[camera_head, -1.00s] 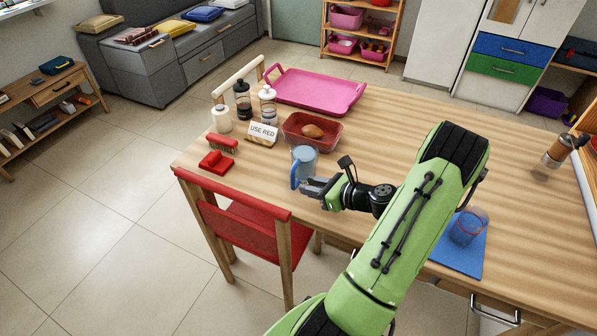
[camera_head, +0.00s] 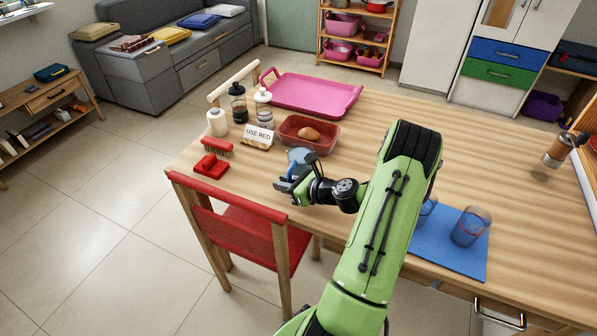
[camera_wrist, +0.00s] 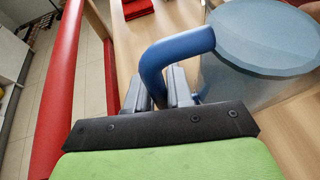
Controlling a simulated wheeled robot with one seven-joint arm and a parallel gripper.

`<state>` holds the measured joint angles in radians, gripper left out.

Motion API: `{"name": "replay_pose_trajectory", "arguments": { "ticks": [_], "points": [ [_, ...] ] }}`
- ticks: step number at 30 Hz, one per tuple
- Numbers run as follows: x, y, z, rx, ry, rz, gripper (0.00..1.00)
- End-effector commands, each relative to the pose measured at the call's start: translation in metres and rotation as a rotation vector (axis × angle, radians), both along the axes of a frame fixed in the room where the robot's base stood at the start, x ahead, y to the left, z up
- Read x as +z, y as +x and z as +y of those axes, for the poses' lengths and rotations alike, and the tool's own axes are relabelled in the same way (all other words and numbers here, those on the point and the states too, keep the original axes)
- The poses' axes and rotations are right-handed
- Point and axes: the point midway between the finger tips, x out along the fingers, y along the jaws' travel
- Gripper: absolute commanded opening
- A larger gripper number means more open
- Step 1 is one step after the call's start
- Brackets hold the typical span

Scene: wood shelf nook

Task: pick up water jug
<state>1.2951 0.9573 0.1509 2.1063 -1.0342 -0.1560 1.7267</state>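The water jug (camera_head: 301,158) stands on the wooden table in front of the red tray. It is translucent grey-blue with a blue handle, and my gripper partly hides it in the head view. In the wrist view the jug (camera_wrist: 262,62) fills the upper right, and its blue handle (camera_wrist: 172,55) curves down between my two fingers. My gripper (camera_head: 283,184) is at the handle side of the jug, with its fingers apart on either side of the handle. Firm contact with the handle does not show.
Close by are the red tray (camera_head: 325,141) with a bread roll, a "USE RED" sign (camera_head: 257,136), a brush (camera_head: 217,149) and a red holder (camera_head: 211,166). A red chair (camera_head: 235,220) stands at the front edge. Glasses (camera_head: 471,227) stand on a blue mat (camera_head: 455,258). The table's middle right is clear.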

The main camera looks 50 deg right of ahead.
Motion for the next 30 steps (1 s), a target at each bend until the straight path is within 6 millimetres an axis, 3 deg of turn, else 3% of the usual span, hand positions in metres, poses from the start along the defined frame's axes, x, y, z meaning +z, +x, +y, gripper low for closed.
{"name": "replay_pose_trajectory", "arguments": {
  "ticks": [17,30],
  "points": [
    [0.003,0.000,0.000,0.001,-0.002,-0.002,0.00],
    [0.042,0.000,0.000,0.001,-0.005,-0.004,0.00]
  ]
}}
